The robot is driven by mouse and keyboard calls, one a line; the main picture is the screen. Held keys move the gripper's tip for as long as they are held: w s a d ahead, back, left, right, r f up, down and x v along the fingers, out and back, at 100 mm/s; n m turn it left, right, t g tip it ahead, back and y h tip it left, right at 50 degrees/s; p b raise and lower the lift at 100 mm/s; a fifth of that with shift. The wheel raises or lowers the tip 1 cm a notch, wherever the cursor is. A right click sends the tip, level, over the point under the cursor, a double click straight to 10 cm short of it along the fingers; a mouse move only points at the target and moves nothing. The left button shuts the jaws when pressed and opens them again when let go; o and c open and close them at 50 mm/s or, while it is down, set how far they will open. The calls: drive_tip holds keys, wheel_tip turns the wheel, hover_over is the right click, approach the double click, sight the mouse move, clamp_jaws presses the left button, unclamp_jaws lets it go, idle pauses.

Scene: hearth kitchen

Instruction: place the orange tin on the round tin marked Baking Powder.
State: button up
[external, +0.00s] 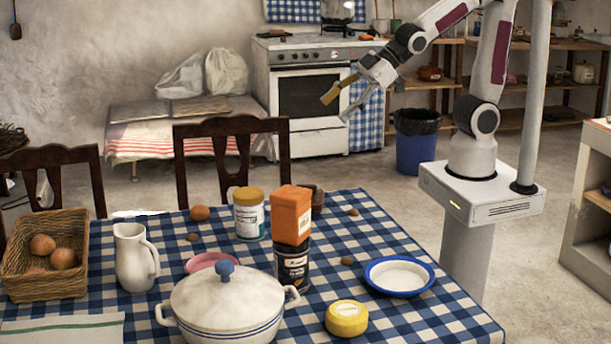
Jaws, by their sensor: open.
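The orange tin (290,216) is a box-shaped tin that appears to stand upright on top of a dark round tin (292,268) with a pale label. The lettering on the dark tin is too small to read, so I cannot confirm it says Baking Powder. A white round tin with a yellow lid (249,214) stands just left of the pair; its label is also unreadable. My gripper (334,109) is open and empty, raised above and behind the table, well apart from the orange tin.
A white lidded pot (225,305) stands in front of the tins. Chairs (232,145) line the far edge.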

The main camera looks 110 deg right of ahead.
drive_tip(key=s+a+m+g, duration=0.1)
drive_tip(key=s+g, duration=0.3)
drive_tip(key=s, duration=1.7)
drive_tip(key=shift+m+y, duration=0.3)
drive_tip(key=shift+m, duration=0.4)
